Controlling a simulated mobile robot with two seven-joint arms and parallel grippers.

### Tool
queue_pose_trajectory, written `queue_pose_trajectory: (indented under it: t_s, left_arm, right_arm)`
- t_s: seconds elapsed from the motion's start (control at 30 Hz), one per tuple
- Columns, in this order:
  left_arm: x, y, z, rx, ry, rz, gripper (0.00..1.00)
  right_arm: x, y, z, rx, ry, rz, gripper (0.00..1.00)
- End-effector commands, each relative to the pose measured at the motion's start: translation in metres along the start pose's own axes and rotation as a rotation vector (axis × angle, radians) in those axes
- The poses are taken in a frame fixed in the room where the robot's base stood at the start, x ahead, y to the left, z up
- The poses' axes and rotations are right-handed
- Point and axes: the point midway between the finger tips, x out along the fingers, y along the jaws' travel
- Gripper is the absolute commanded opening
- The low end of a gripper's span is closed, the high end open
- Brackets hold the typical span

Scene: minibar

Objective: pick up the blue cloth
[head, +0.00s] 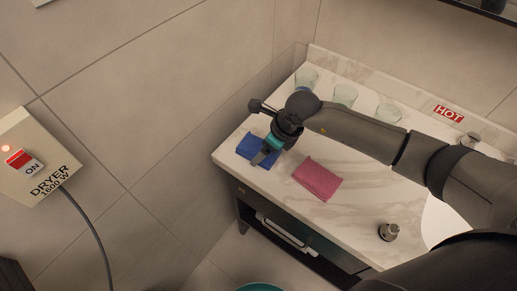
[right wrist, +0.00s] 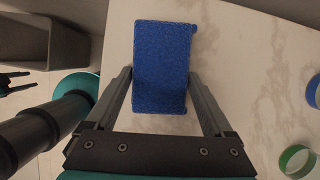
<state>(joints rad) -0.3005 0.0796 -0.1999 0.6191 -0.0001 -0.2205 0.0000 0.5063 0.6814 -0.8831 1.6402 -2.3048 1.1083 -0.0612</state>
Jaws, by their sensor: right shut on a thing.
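The blue cloth (head: 246,152) lies near the left end of the marble counter (head: 352,190). My right gripper (head: 267,152) reaches down over it from the right and covers part of it. In the right wrist view the blue cloth (right wrist: 163,62) is a thick textured rectangle between the two fingers of my right gripper (right wrist: 160,75), which are shut on its sides. Its lower end lies close to the gripper's palm. Whether it is clear of the counter I cannot tell.
A pink cloth (head: 318,179) lies to the right. Clear glasses (head: 345,95) stand along the back, near a red HOT sign (head: 448,113). A metal fitting (head: 388,231) is at the front edge. A wall dryer box (head: 35,160) with a cable is at left.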

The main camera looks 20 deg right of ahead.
Motion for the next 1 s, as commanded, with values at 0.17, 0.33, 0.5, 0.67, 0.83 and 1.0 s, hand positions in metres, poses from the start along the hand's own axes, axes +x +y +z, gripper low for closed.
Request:
queue_pose_trajectory:
  t_s: [0.17, 0.33, 0.5, 0.67, 0.83, 1.0]
  left_arm:
    - [0.0, 0.0, 0.0, 0.0, 0.0, 0.0, 0.5]
    - [0.0, 0.0, 0.0, 0.0, 0.0, 0.001, 0.5]
    - [-0.002, 0.0, 0.0, 0.001, 0.001, 0.001, 0.5]
    - [-0.006, 0.0, -0.001, 0.001, 0.001, 0.001, 0.5]
    - [-0.011, 0.0, -0.001, 0.0, 0.001, 0.001, 0.5]
    - [-0.013, 0.0, -0.002, 0.0, 0.002, 0.001, 0.5]
  right_arm:
    - [0.0, 0.0, 0.0, 0.0, -0.001, -0.001, 0.32]
    - [-0.002, 0.0, 0.001, 0.0, -0.001, -0.001, 0.32]
    - [-0.013, -0.001, 0.006, -0.001, -0.003, -0.002, 0.32]
    - [-0.038, -0.001, 0.017, -0.002, -0.005, -0.003, 0.32]
    - [-0.082, -0.002, 0.035, -0.004, -0.006, -0.005, 0.32]
    - [-0.126, -0.001, 0.054, -0.003, -0.006, -0.005, 0.32]
